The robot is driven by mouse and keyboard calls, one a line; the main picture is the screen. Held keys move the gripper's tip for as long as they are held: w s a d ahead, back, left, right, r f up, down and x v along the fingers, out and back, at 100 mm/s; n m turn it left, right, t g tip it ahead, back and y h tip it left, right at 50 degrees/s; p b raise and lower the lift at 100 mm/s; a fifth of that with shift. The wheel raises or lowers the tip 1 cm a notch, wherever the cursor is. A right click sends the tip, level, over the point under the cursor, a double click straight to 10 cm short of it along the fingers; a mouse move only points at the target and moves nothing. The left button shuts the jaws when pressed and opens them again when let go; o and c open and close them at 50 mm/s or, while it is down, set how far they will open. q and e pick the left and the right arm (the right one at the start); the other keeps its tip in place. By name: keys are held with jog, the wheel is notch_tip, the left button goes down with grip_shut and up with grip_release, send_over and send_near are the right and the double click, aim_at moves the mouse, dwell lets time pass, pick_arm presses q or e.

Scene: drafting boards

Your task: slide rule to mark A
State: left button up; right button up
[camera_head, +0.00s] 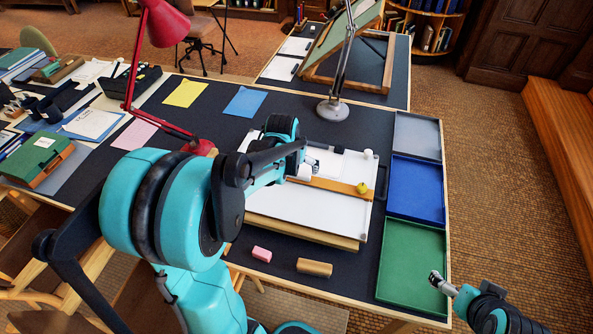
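A white drafting board (300,215) lies on the dark desk. An orange-brown wooden rule (336,190) crosses it, with a yellow knob (362,188) near its right end. My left gripper (312,166) is over the board, just behind the visible left part of the rule. My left arm hides the rule's left end and part of the board. I cannot tell whether the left gripper touches the rule or whether its fingers are open. My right gripper (436,279) is beside the green tray at the desk's right edge, far from the rule. No mark A is readable.
Grey (417,137), blue (415,190) and green (411,265) trays line the desk's right edge. A pink block (262,254) and a brown block (314,267) lie in front of the board. A red lamp (165,25) and a grey lamp (333,109) stand behind.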

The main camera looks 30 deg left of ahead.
pick_arm(q)
jog(key=v, duration=0.5)
dwell(0.4)
jog(key=s+d+r+m+t+h, duration=0.1)
jog(key=s+d+r+m+t, duration=0.1)
jog(key=s+d, duration=1.2)
jog(key=shift+s+d+m+t, duration=0.3)
jog(key=shift+s+t, duration=0.2)
jog(key=shift+s, duration=0.1)
jog(key=shift+o, duration=0.2)
jog(key=shift+r, duration=0.15)
